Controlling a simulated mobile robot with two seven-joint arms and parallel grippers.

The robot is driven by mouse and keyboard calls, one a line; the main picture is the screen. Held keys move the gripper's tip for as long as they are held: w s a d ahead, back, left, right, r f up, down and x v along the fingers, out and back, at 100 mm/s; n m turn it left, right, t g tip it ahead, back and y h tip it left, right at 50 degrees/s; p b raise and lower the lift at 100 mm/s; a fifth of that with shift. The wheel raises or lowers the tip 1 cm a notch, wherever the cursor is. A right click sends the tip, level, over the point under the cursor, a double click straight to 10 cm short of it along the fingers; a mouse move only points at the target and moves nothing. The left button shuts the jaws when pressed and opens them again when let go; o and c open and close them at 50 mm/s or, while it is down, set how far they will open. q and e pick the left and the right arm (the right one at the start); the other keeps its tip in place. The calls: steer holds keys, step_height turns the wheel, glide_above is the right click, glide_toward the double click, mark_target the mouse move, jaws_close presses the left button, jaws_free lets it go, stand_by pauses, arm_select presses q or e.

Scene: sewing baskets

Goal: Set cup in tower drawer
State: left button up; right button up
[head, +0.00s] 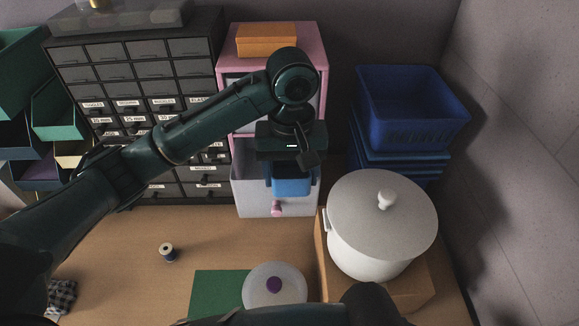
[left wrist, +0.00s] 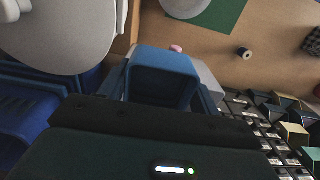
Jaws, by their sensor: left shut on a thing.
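A blue cup (head: 291,184) is held by my left gripper (head: 291,172), whose fingers close on it from both sides. The cup (left wrist: 163,78) and the gripper (left wrist: 163,95) also show in the left wrist view, with the cup's open mouth towards the camera. The pink tower (head: 314,58) stands against the back wall. Its low white drawer (head: 250,198) is pulled out, with a pink knob (head: 277,209) on its front. The cup is over the drawer's right part and covers some of its front edge; its exact height above the drawer is hard to tell. My right gripper is not visible.
A white lidded pot (head: 372,250) stands on a wooden box close to the right. Blue bins (head: 408,112) are stacked behind it. A dark cabinet of small drawers (head: 145,75) stands left. A thread spool (head: 168,252), green mat (head: 215,290) and white round dish (head: 258,280) lie in front.

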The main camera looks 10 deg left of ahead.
mark_target(290, 171)
arm_select(q)
steer(key=w+a, duration=0.2)
steer(key=w, duration=0.6)
steer(key=f, duration=0.6)
steer(key=shift+s+a+f, duration=0.1)
steer(key=shift+s+f, duration=0.05)
steer(key=shift+s, duration=0.2)
steer(key=shift+w+f, duration=0.25)
steer(key=shift+f, duration=0.1)
steer(key=shift+f, duration=0.1)
steer(key=shift+f, duration=0.5)
steer(key=o, duration=0.7)
steer(key=shift+o, duration=0.2)
